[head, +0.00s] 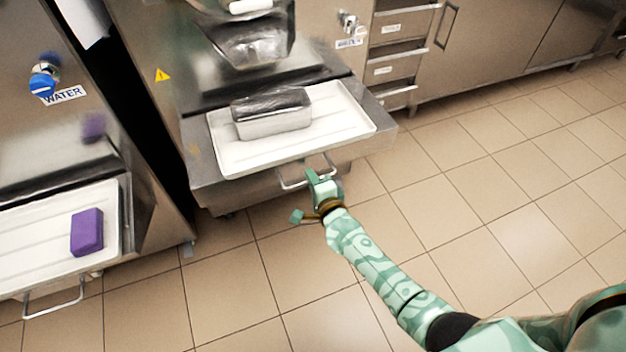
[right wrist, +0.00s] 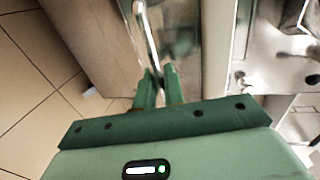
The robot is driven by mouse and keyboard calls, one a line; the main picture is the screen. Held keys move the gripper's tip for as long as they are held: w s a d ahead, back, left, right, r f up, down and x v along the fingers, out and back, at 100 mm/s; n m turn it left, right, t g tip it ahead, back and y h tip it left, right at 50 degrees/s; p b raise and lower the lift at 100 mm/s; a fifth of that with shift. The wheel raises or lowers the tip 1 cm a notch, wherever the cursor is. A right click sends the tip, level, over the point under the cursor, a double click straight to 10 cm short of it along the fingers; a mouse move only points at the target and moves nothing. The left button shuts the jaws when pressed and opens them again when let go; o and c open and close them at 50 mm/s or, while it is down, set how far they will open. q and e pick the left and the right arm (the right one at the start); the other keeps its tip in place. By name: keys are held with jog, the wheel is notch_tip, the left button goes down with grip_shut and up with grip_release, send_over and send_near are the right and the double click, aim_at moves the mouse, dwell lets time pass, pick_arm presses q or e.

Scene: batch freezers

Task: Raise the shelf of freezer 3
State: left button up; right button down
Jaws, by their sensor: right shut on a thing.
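A steel freezer (head: 215,60) stands at the upper middle of the head view; no number shows on it. Its steel shelf (head: 384,122) sticks out at the front, with a thin handle (head: 291,184) on its front edge. My right gripper (head: 318,176) is at the right part of this handle. In the right wrist view, the two green fingers of the gripper (right wrist: 160,78) are shut on the handle bar (right wrist: 148,38). The exact contact is small and partly hidden. My left gripper is not in view.
A white tray (head: 228,160) on the shelf carries a metal pan (head: 275,124). Another freezer at left has a purple sponge-like block (head: 87,231) on its tray and a handle (head: 55,309). Drawers (head: 390,50) stand behind. The tiled floor (head: 490,210) at right is clear.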

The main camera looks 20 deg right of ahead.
jog(key=c, duration=1.6)
grip_release()
jog(key=shift+w+r, duration=0.1)
jog(key=shift+r, duration=0.25)
jog(key=shift+f, duration=0.1)
